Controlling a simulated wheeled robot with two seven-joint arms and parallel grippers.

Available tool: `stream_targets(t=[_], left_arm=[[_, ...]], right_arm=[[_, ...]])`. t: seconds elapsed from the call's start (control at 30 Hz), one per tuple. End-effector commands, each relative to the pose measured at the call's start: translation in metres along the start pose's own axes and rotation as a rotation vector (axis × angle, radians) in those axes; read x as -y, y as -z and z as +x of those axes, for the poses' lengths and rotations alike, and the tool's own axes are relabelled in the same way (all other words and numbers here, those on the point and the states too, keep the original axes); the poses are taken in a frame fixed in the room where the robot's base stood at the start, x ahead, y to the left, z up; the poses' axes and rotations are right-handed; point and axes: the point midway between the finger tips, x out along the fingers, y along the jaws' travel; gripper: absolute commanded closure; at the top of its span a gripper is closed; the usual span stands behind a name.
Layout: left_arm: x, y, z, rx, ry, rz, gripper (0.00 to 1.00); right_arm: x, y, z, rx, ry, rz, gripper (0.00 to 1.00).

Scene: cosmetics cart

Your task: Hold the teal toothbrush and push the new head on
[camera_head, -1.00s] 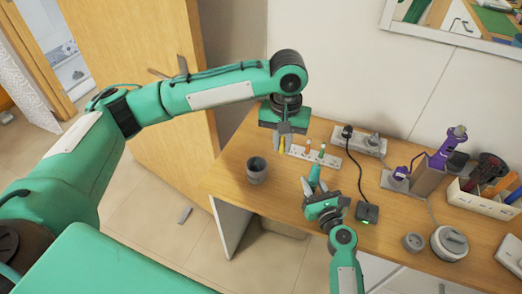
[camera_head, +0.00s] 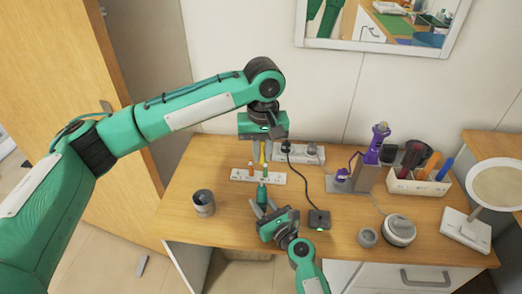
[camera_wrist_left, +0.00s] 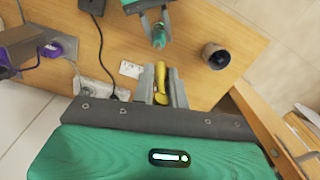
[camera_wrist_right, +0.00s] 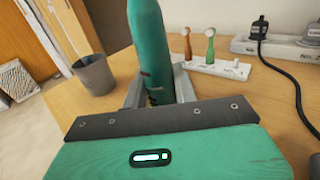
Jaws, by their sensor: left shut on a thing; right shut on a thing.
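My left gripper (camera_head: 262,153) is shut on a yellow brush head (camera_head: 262,152), above the white head rack (camera_head: 240,175). The yellow head also shows between the fingers in the left wrist view (camera_wrist_left: 161,90). My right gripper (camera_head: 266,211) is shut on the teal toothbrush (camera_head: 262,194), nearer the desk's front. The teal handle rises upright between the fingers in the right wrist view (camera_wrist_right: 150,45); its top is cut off there. In the left wrist view the teal handle (camera_wrist_left: 158,38) and yellow head are apart. A brown head (camera_wrist_right: 187,45) and a green head (camera_wrist_right: 210,45) stand on the rack.
A grey cup (camera_head: 204,203) stands left of my right gripper. A black charger (camera_head: 319,219) with a cable lies to the right. A power strip (camera_head: 312,154), purple device (camera_head: 377,143), white organiser (camera_head: 410,185) and round mirror (camera_head: 495,185) stand farther right.

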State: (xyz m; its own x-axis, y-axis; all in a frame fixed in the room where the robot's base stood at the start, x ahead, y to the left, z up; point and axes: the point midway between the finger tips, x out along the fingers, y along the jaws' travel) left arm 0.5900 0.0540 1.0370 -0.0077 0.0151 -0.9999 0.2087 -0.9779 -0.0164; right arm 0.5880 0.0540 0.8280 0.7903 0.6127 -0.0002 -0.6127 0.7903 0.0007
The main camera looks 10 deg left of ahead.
Motion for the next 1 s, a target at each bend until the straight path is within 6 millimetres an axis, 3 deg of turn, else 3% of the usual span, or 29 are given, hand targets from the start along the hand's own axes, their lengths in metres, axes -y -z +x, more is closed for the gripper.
stream_targets(t=[0.5, 1.0], left_arm=[[-0.001, 0.000, 0.046, 0.001, 0.001, -0.002, 1.00], [-0.001, 0.000, 0.057, 0.000, 0.001, -0.001, 1.00]], right_arm=[[0.000, -0.001, 0.000, 0.001, 0.000, 0.000, 0.97], [0.000, -0.001, 0.000, 0.001, 0.000, 0.000, 0.97]])
